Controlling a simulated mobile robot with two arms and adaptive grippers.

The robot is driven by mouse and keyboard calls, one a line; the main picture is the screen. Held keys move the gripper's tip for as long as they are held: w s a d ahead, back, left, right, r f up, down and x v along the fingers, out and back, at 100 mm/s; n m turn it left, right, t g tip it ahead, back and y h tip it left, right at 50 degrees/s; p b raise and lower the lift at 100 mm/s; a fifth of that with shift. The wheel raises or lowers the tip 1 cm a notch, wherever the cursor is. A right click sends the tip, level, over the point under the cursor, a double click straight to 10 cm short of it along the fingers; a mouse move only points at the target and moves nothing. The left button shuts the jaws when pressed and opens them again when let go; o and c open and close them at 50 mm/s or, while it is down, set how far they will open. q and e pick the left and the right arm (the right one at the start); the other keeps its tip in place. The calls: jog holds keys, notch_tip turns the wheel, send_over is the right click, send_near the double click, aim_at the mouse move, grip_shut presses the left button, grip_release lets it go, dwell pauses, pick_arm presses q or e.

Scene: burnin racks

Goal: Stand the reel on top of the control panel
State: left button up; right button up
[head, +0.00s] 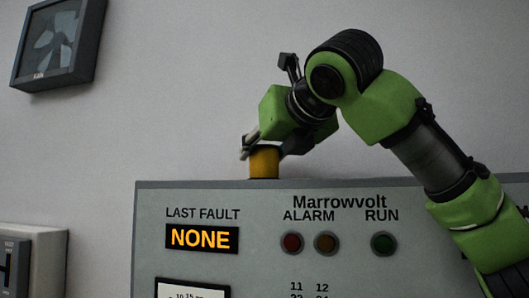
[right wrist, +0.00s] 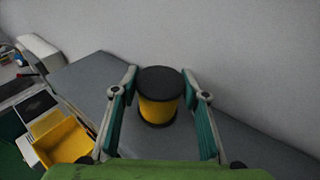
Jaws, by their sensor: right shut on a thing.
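The reel is a yellow spool (head: 264,163) with dark end flanges. It shows upright at the top edge of the grey control panel (head: 260,200), and I cannot tell for sure whether its bottom touches the top. My right gripper (head: 267,149) comes down from above and is shut on the reel. In the right wrist view the reel (right wrist: 160,108) sits between the two green-padded fingertips, over the panel's dark grey top (right wrist: 90,88). My left gripper is not in view.
A fan in a dark frame (head: 58,43) is on the wall at upper left. A pale box (head: 48,262) stands at lower left. In the right wrist view a yellow bin (right wrist: 62,140) lies below the panel top. The panel top is clear beside the reel.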

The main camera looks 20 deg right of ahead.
jog(key=shift+f, duration=0.1)
jog(key=o, duration=1.3)
jog(key=shift+o, duration=0.2)
jog(key=shift+s+r, duration=0.15)
jog(key=shift+r, duration=0.1)
jog(key=s+r+p, duration=0.1)
jog(key=s+r, duration=0.1)
jog(key=s, duration=0.9)
jog(key=shift+s, duration=0.25)
